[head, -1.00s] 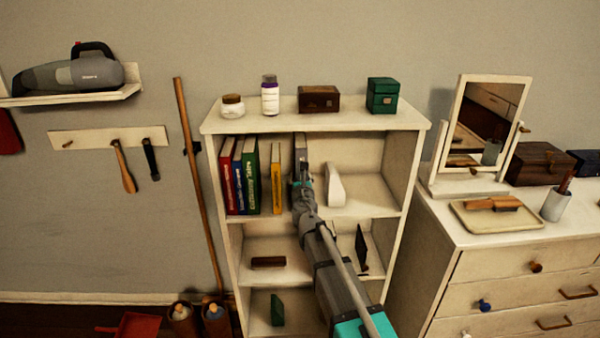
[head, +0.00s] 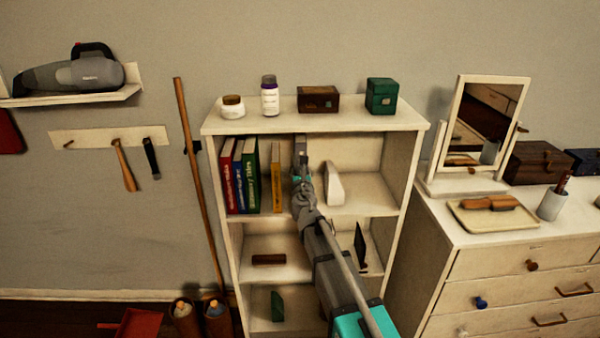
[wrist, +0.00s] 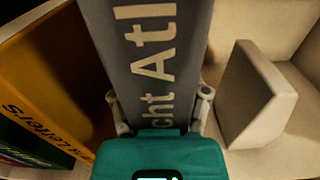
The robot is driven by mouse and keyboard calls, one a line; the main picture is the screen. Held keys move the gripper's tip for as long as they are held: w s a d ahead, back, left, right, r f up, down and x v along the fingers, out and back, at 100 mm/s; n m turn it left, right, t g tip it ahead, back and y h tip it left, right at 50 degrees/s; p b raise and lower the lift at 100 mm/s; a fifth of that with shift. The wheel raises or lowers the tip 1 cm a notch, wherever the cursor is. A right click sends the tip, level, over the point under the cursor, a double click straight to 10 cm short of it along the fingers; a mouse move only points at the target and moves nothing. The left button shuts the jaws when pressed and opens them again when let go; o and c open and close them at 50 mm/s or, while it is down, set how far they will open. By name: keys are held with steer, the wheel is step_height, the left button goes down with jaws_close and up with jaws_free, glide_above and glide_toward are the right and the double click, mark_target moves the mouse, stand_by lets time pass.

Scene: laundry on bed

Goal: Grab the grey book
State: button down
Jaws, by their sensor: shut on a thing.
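The grey book (wrist: 150,45) stands upright in the wrist view, its spine with pale lettering facing me. My gripper (wrist: 158,97) is shut on it, one finger on each side of the spine. In the head view, my gripper (head: 301,168) is at the top compartment of the white shelf (head: 415,165). Only the upper part of the grey book (head: 300,142) shows there, above my gripper; the rest is hidden behind my arm.
A yellow book (head: 277,180) stands just left of the grey one, with green, blue and red books further left. A whitish wedge-shaped thing (head: 334,185) stands to the right. Jars and boxes sit on the shelf top.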

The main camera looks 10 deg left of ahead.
steer(key=r+p+v, duration=0.1)
steer(key=v, duration=1.7)
steer(key=shift+r, duration=0.35)
